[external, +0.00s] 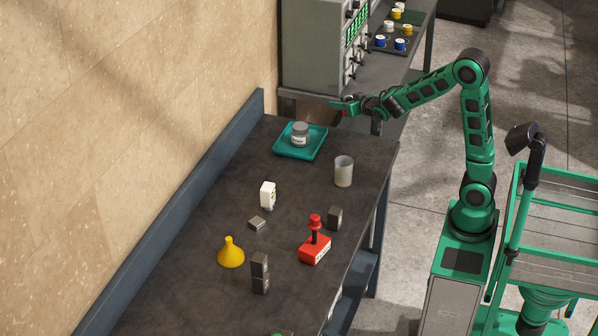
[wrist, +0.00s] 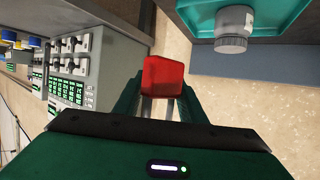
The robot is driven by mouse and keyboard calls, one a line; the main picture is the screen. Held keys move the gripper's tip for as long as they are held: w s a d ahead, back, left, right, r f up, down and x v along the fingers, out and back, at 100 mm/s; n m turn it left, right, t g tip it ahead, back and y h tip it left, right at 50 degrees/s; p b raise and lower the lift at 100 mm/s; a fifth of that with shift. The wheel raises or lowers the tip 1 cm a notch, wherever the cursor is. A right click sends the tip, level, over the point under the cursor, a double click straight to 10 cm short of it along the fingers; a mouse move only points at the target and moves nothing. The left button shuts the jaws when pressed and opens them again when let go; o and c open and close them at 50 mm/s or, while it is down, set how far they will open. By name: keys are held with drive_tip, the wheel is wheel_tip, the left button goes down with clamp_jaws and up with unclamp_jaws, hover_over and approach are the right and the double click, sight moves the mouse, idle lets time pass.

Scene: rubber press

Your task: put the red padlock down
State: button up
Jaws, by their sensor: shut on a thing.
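The red padlock (wrist: 163,77) is held between the fingers of my gripper (wrist: 160,100), seen in the wrist view. In the external view my gripper (external: 345,107) is stretched out at the far end of the dark table, near the grey control cabinet and to the right of and beyond the teal tray. A small bit of red (external: 345,113) shows at its tips there. The padlock appears held clear of the table.
A teal tray (external: 284,147) holds a grey-lidded jar (external: 300,134). A translucent cup (external: 343,172) stands near the table's right edge. The control cabinet (external: 318,45) stands behind.

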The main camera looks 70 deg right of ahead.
drive_tip(key=w+a, duration=0.2)
drive_tip(key=a, duration=1.1)
drive_tip(key=s+a+r, duration=0.3)
drive_tip(key=s+a, duration=0.1)
drive_tip(key=a, duration=0.6)
drive_tip(key=s+a+r, duration=0.2)
drive_tip(key=s+a, duration=0.2)
drive_tip(key=a, duration=0.6)
drive_tip(key=s+a+r, duration=0.3)
drive_tip(key=s+a, duration=0.1)
drive_tip(key=a, duration=0.6)
hover_over(320, 194)
wheel_tip(320, 194, down, 16)
drive_tip(key=shift+f, duration=2.2)
drive_tip(key=shift+f, duration=0.25)
drive_tip(key=shift+f, duration=0.2)
